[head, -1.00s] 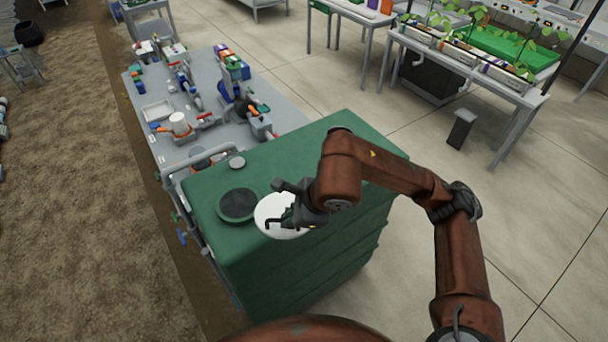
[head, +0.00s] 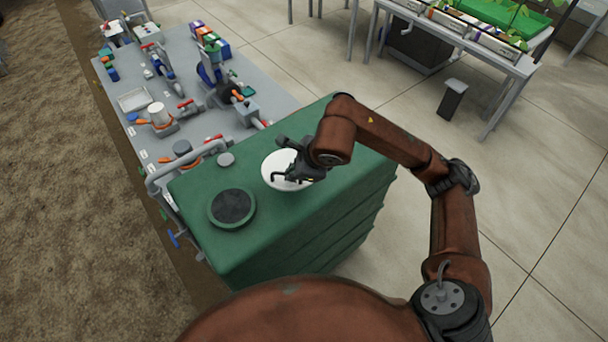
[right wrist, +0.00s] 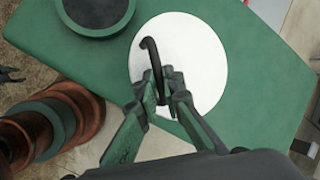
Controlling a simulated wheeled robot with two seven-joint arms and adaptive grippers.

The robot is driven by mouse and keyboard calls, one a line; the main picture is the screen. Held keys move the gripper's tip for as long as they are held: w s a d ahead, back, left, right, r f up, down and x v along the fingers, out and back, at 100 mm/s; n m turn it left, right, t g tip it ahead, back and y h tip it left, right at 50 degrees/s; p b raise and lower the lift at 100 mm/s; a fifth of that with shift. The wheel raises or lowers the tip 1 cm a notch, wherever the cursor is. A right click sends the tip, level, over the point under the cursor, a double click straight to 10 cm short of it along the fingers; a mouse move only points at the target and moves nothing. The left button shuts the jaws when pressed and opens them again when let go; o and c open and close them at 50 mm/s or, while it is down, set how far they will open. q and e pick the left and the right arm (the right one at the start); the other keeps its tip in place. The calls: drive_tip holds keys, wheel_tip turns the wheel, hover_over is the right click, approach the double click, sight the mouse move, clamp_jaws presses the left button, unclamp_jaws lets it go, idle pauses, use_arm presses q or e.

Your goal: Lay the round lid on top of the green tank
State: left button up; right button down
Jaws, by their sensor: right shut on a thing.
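The round white lid (head: 272,164) is over the top of the green tank (head: 225,249), to the right of and behind the tank's round dark opening (head: 232,207). The opening is uncovered. My right gripper (head: 284,177) is shut on the lid's dark bent handle, which shows between the fingers in the right wrist view (right wrist: 152,50). The lid (right wrist: 204,57) looks about flat. I cannot tell whether it touches the tank top. A dark two-pronged part at the left edge of the right wrist view may be my left gripper (right wrist: 12,75); its state is unclear.
A small grey cap (head: 226,159) sits on the tank near a bent grey rail (head: 187,158). A grey bench (head: 185,76) with pipe fittings and a white tray (head: 134,99) stands beyond. The tiled floor at right is mostly clear.

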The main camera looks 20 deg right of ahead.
sight(290, 164)
drive_tip(key=w+d+f, duration=0.2)
drive_tip(key=f, duration=0.1)
drive_tip(key=shift+d+f, duration=0.15)
drive_tip(key=shift+d, duration=0.05)
drive_tip(key=d+f, duration=0.1)
drive_tip(key=w+d+f+p, duration=0.1)
drive_tip(key=f, duration=0.1)
drive_tip(key=shift+w, duration=0.2)
wheel_tip(290, 164, down, 2)
drive_tip(key=shift+p, duration=0.55)
drive_tip(key=shift+f, duration=0.55)
drive_tip(key=c, duration=2.4)
unclamp_jaws()
use_arm(q)
drive_tip(key=shift+w+r, duration=1)
drive_tip(key=shift+r, duration=0.3)
use_arm(e)
drive_tip(key=o, duration=0.3)
